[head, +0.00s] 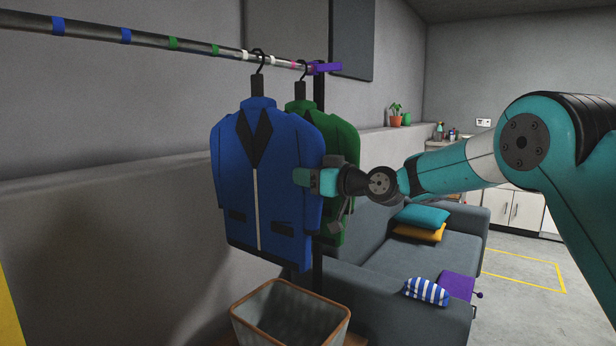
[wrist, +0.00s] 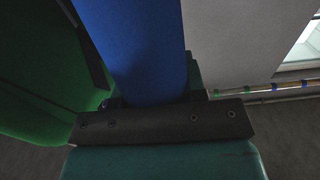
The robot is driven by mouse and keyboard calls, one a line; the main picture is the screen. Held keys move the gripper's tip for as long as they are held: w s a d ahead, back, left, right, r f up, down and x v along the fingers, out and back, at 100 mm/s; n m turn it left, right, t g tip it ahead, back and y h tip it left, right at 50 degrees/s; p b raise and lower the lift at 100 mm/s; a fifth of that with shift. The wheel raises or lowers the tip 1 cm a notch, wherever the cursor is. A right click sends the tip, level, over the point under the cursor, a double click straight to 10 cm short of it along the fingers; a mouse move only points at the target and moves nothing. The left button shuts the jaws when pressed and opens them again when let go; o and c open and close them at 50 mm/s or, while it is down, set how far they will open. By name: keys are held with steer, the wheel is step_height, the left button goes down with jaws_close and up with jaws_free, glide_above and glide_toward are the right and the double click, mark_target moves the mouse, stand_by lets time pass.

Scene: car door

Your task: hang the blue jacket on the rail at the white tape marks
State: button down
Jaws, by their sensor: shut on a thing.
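The blue jacket (head: 262,190) hangs upright at the front of the rail (head: 140,37). Its dark hook (head: 259,57) shows at the rail, between two white tape marks (head: 245,55); whether the rail bears its weight I cannot tell. My gripper (head: 308,178) is shut on the sleeve at the jacket's right side. In the wrist view the blue jacket (wrist: 145,45) rises from behind the dark finger bar, which hides the grip itself.
A green jacket (head: 345,160) hangs close behind, near the purple rail end (head: 325,68). Blue and green tape marks (head: 126,36) lie further left on the rail. A basket (head: 290,315) stands below; a grey sofa (head: 365,285) with cushions is behind. The rail's left part is empty.

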stand_by(0.3)
steer(key=c, duration=0.6)
jaws_free()
steer(key=shift+f, duration=0.1)
steer(key=shift+f, duration=0.1)
